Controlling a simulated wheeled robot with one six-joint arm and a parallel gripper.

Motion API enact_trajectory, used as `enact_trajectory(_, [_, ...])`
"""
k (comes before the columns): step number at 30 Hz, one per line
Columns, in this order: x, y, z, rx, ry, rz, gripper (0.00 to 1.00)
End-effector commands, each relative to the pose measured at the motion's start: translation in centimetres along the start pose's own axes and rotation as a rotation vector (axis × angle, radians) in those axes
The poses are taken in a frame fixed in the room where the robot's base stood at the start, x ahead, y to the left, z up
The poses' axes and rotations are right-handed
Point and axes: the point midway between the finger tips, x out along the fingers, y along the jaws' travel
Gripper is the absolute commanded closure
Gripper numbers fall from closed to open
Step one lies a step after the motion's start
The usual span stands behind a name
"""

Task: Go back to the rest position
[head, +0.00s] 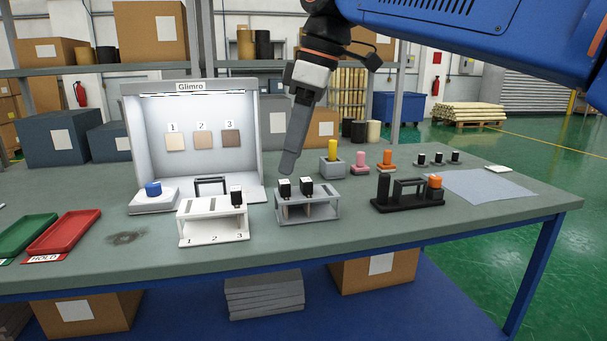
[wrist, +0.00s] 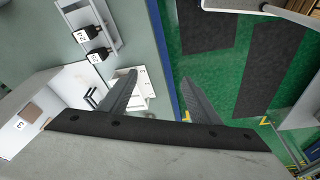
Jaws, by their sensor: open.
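My gripper (head: 291,158) hangs from the arm in the upper middle of the head view, its fingers pointing down above the table, near the grey rack. In the wrist view my gripper (wrist: 160,78) shows two grey fingers spread apart with nothing between them. The grey rack (head: 310,212) holds two black pieces with white tops, and these also show at the top of the wrist view. The white rack (head: 213,230), numbered 1 to 3, has one black piece (head: 236,196) at its right end.
A white light booth (head: 137,130) stands behind the racks. A black carrier (head: 408,201), several small coloured-top holders and a grey sheet (head: 480,186) lie to the right. Green (head: 32,232) and red (head: 65,231) trays lie at left. Shelving with boxes stands behind the table.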

Motion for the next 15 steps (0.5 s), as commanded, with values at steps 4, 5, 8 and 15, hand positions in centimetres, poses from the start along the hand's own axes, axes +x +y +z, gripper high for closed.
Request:
enact_trajectory(4, [1.4,0.2,5.6,0.178,0.002,0.055,0.43])
enact_trajectory(5, [1.8,0.2,6.9,0.220,0.003,0.069,0.43])
enact_trajectory(8, [3.3,0.0,11.2,0.361,0.007,0.116,0.43])
enact_trajectory(15, [8.0,-2.0,21.2,0.688,0.025,0.226,0.43])
